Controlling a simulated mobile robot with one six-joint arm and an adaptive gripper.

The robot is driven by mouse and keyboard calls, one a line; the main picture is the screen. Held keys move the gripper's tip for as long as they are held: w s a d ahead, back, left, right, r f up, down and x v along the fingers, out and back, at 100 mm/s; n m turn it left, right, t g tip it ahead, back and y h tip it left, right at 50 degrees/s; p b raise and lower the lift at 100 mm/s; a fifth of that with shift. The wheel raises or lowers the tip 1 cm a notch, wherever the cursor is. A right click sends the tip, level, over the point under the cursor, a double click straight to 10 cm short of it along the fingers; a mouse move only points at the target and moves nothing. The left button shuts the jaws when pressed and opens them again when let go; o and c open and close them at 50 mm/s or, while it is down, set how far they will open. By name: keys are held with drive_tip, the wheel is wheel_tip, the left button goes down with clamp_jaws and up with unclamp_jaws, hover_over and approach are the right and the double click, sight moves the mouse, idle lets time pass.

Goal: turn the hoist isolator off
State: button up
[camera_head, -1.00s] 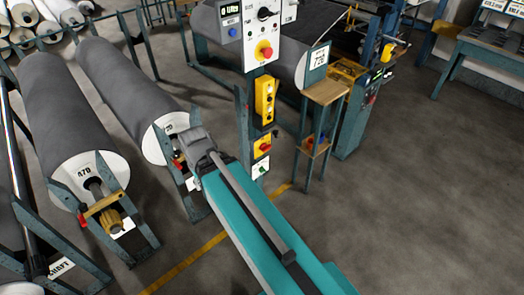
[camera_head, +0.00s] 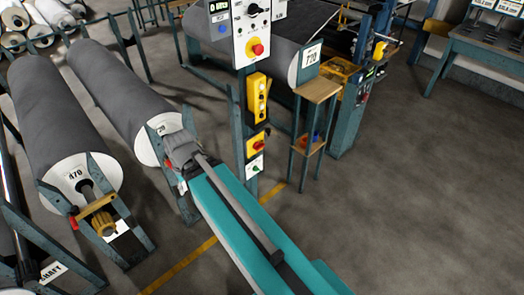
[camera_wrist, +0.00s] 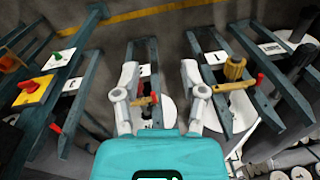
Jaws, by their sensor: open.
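A yellow plate with a red knob (camera_head: 257,141) is on the blue post, and a white plate with a green knob (camera_head: 256,164) sits just below it. The red knob on yellow looks like an isolator; its label and handle angle are too small to read. In the wrist view, the yellow plate (camera_wrist: 36,92) and the white plate (camera_wrist: 62,57) are at the left. My gripper (camera_wrist: 161,88) is open and empty, with its fingers apart over the roll stands. In the head view my gripper (camera_head: 183,147) is left of the post, apart from the plates.
A control panel with a red stop button (camera_head: 257,48) and a yellow button box (camera_head: 257,96) are higher on the post. A small wooden-topped stand (camera_head: 316,90) is to the right. Large grey rolls (camera_head: 60,110) on stands fill the left. Floor at right is clear.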

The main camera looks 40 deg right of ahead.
drive_tip(key=w+d+f+m+t+y+b, duration=0.35)
drive_tip(key=d+f+b, duration=0.45)
drive_tip(key=b, duration=0.3)
drive_tip(key=w+d+f+m+t+y+b, duration=0.2)
drive_tip(key=w+d+f+m+t+b, duration=0.2)
drive_tip(key=d+f+b, duration=0.5)
drive_tip(key=s+d+f+m+t+h+b, duration=0.1)
drive_tip(key=s+d+m+t+b, duration=0.1)
drive_tip(key=d+b, duration=0.4)
drive_tip(key=s+d+f+m+t+h+b, duration=0.1)
drive_tip(key=d+f+m+t+h+b, duration=0.1)
drive_tip(key=d+m+t+b, duration=0.2)
drive_tip(key=s+d+f+m+t+h+b, duration=0.1)
drive_tip(key=s+d+m+t+b, duration=0.1)
drive_tip(key=d+b, duration=0.7)
drive_tip(key=d+m+t, duration=0.1)
drive_tip(key=d+t, duration=0.1)
drive_tip(key=d, duration=0.5)
drive_tip(key=shift+s+f+h, duration=0.3)
drive_tip(key=shift+f+h, duration=0.05)
drive_tip(key=shift+w+d, duration=0.1)
drive_tip(key=shift+w, duration=0.05)
drive_tip(key=shift+w+a, duration=0.2)
drive_tip(key=shift+w, duration=2.05)
drive_tip(key=shift+w+a, duration=0.2)
drive_tip(key=shift+w, duration=2.05)
drive_tip(key=shift+w+a, duration=0.2)
drive_tip(key=shift+w, duration=2.05)
drive_tip(key=shift+c, duration=0.2)
